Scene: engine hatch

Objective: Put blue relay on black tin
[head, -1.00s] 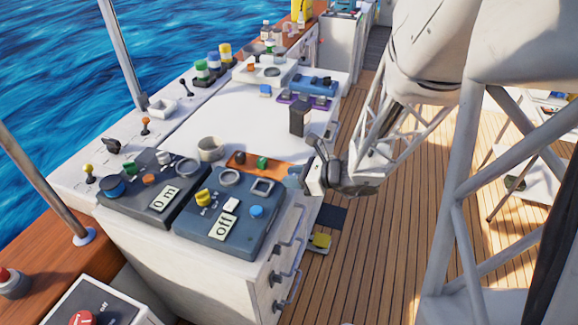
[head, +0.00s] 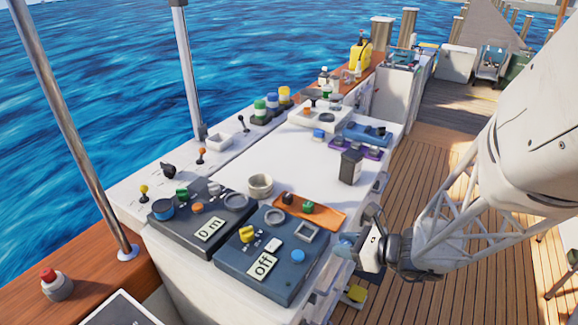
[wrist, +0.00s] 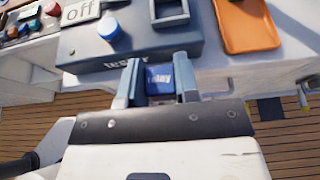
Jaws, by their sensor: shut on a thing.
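The blue relay (wrist: 158,78), with white lettering on it, is between the fingers of my gripper (wrist: 160,75) in the wrist view. The gripper is shut on it, just off the front edge of the dark tester panel (wrist: 190,42). In the head view my gripper (head: 345,246) is by the counter's right edge, beside the tester panel (head: 250,275); the relay cannot be made out there. The black tin (head: 350,167) stands upright on the white counter, farther back than my gripper and apart from it.
An orange tray (head: 325,215) with small parts lies between the tester panel and the black tin; it also shows in the wrist view (wrist: 250,35). Purple (head: 372,153) and blue (head: 366,132) trays lie behind the tin. The middle counter is clear.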

